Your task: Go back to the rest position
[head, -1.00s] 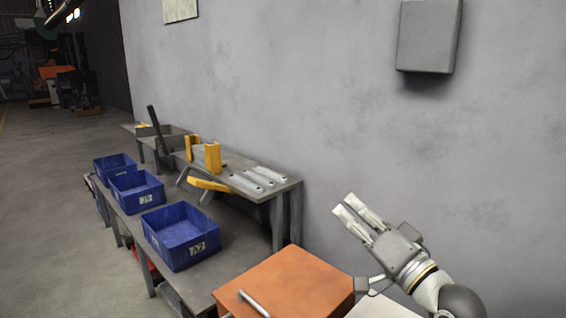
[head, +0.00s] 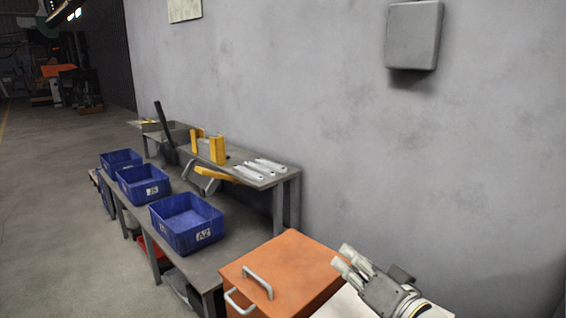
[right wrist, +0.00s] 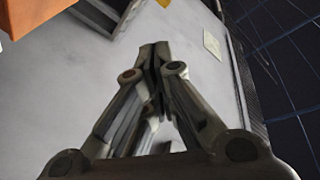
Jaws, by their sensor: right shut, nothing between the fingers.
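My right gripper (head: 345,259) is at the lower right of the head view, beside the orange cabinet's right edge and in front of the grey wall. In the right wrist view its fingers (right wrist: 154,50) meet at the tips, shut and empty. My left gripper is not in view. Several galvanized brackets (head: 262,168) lie on the raised grey shelf (head: 290,172), well away from my right gripper.
Blue bins, the nearest marked A2 (head: 186,224), stand on the grey bench (head: 232,252). An orange cabinet (head: 290,268) with grey handles stands in front. A grey box (head: 414,35) hangs on the wall. Open floor (head: 50,220) lies left.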

